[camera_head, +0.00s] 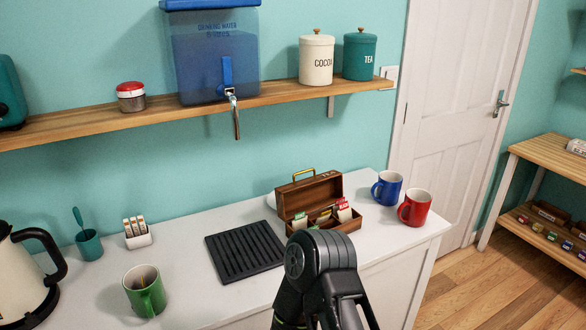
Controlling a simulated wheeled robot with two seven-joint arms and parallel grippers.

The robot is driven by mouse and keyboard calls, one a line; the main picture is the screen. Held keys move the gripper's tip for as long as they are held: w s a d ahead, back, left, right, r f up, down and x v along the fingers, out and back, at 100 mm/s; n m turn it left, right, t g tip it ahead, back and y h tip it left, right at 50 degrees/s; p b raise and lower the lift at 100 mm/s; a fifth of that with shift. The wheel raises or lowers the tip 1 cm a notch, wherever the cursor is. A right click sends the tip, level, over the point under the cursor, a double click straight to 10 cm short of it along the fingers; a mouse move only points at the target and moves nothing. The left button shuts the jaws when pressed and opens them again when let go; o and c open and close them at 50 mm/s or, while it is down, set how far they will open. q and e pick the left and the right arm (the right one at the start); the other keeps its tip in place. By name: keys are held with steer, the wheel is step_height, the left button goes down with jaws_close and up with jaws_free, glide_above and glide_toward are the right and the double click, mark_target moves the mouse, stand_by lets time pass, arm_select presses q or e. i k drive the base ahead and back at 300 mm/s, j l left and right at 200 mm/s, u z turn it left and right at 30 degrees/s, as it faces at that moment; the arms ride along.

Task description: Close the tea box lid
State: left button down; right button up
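The wooden tea box (350,226) stands on the white counter, right of centre. I cannot see the fingers of either gripper.
A black slatted tray (246,251) lies left of the box. Blue (388,188) and red (416,208) mugs stand to its right, near the counter's end. A green mug (145,290) and kettle (22,280) stand at left. A shelf (280,96) hangs above.

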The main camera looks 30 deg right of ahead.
mark_target(310, 194)
steer(key=z, duration=1.25)
steer(key=l, duration=0.2)
